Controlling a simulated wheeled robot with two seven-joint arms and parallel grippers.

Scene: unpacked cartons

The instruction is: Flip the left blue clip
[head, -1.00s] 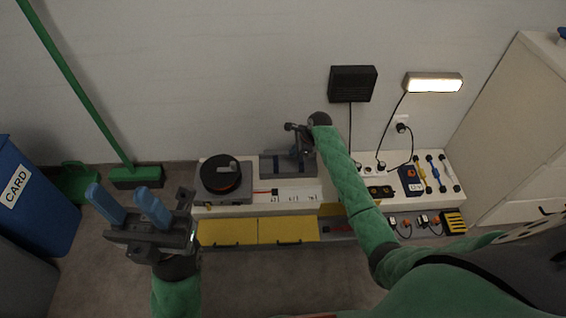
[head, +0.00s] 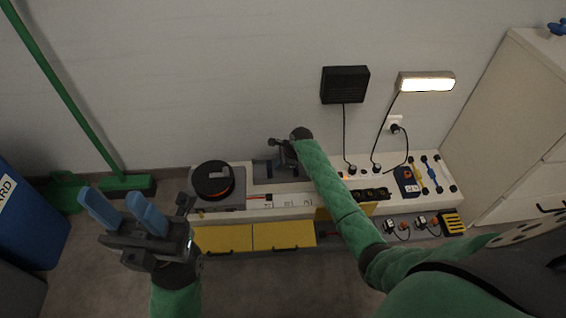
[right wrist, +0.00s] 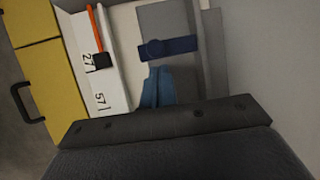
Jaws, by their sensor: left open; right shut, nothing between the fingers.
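A dark blue clip (right wrist: 168,47) lies across a grey plate (right wrist: 208,20) in the right wrist view. My right gripper's blue fingers (right wrist: 158,88) are shut and empty, just below the clip in that picture; I cannot tell whether they touch it. In the head view my right gripper (head: 283,153) is over the grey plate (head: 261,174) on the white bench and hides part of it. Which clip is the left one, and any second clip, cannot be made out. My left gripper (head: 124,208) is open and empty, its blue fingers apart, left of the bench.
A black reel (head: 213,180) stands on the bench left of the plate. Yellow drawers (head: 252,237) are below. A black power strip (head: 370,194) and tools lie to the right. A lit lamp (head: 427,82) is on the wall. A green broom (head: 125,183) stands at left.

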